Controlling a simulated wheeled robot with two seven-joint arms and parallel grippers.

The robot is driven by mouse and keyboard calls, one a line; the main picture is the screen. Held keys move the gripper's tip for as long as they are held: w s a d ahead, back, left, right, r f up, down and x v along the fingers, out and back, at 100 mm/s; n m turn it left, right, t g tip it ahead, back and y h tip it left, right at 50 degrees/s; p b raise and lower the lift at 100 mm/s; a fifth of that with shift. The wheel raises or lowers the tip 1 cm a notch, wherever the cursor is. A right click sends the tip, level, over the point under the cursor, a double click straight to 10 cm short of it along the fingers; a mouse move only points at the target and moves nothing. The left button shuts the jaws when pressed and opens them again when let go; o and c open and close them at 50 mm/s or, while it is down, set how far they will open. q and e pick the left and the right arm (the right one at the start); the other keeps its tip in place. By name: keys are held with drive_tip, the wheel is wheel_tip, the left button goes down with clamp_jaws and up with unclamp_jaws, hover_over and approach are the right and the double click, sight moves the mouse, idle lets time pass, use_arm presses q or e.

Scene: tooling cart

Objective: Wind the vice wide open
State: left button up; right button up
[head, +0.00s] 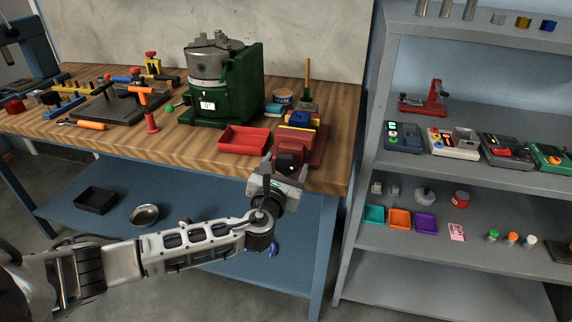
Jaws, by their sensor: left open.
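The vice (314,150) looks like the red block-shaped fixture at the right front corner of the wooden bench, with blue and yellow parts on top. A dark round part, perhaps its handle hub, shows at its front. How far its jaws stand apart is too small to tell. My left gripper (284,171) is open just in front of the vice, at the bench's front edge, with its fingers around or close to the dark part. I cannot tell whether they touch it. My right gripper is not in view.
A red tray (244,140) lies left of the vice, and a green machine (228,95) stands behind it. A tin (283,97) and a brush-like tool stand behind the vice. A grey shelf unit (375,130) rises close on the right. The bench's lower shelf (190,232) holds a dark tray and bowl.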

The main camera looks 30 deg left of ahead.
use_arm(q)
drive_tip(key=shift+w+a, duration=0.1)
drive_tip(key=shift+w, duration=0.35)
drive_tip(key=shift+c, duration=0.3)
drive_tip(key=c, duration=0.9)
